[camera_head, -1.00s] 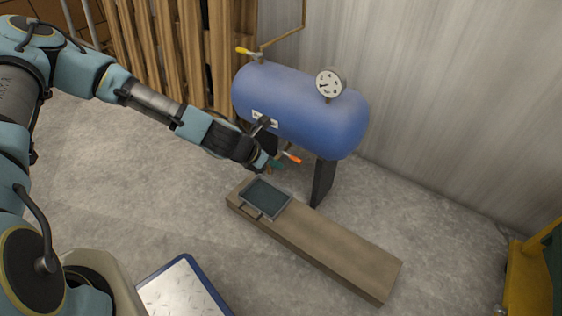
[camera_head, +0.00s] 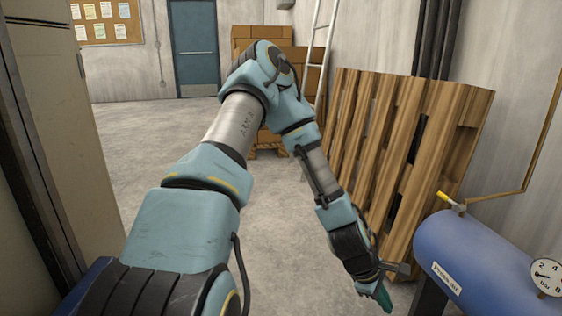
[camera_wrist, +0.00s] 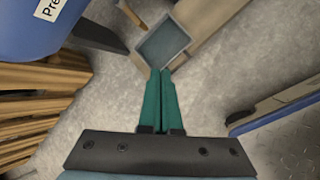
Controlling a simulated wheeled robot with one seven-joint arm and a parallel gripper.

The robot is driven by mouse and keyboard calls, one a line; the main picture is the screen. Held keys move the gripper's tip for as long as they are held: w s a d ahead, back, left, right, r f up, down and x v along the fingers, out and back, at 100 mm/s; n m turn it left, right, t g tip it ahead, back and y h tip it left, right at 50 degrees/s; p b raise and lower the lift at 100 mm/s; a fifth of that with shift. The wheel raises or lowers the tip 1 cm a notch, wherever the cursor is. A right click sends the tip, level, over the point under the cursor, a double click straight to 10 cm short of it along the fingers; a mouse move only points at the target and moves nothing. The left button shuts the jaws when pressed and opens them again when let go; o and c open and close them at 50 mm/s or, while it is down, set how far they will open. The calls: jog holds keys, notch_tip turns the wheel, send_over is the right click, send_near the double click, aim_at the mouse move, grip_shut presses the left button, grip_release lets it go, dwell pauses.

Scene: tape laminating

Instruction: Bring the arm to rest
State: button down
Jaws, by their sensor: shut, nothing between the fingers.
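My gripper (camera_wrist: 161,75) has green fingers, which lie side by side in the wrist view, shut with nothing between them. In the head view my gripper (camera_head: 386,300) hangs at the lower right, pointing down, left of the blue tank. My arm reaches from the bottom of the picture up to a bent elbow and down again to the gripper. In the wrist view a grey square tray (camera_wrist: 163,44) on a wooden plank (camera_wrist: 212,14) lies beyond the fingertips.
The blue tank (camera_head: 480,262) with a gauge (camera_head: 546,276) stands close right of my gripper. Wooden pallets (camera_head: 400,150) lean upright behind it. A ladder (camera_head: 322,50), boxes (camera_head: 275,60) and a door (camera_head: 194,50) are farther back. A tall cabinet (camera_head: 60,120) stands left. The floor (camera_head: 130,150) between is clear.

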jog(key=w+a+r+m+y, duration=0.1)
jog(key=w+a+r+m, duration=0.15)
jog(key=a, duration=0.35)
jog(key=w+a+r+m+t+y, duration=0.1)
jog(key=w+a+r+m, duration=0.1)
jog(key=a+r, duration=0.3)
jog(key=w+a+r+m+y, duration=0.2)
jog(key=w+a+m, duration=0.1)
jog(key=a, duration=0.4)
jog(key=s+a+r+m+y, duration=0.2)
jog(key=s+a+r+m, duration=0.15)
jog(key=a+r, duration=0.9)
notch_tip(320, 180, up, 35)
jog(key=a+p, duration=0.1)
jog(key=p, duration=3.5)
jog(key=shift+w+a+t, duration=0.2)
jog(key=shift+a+t, duration=0.1)
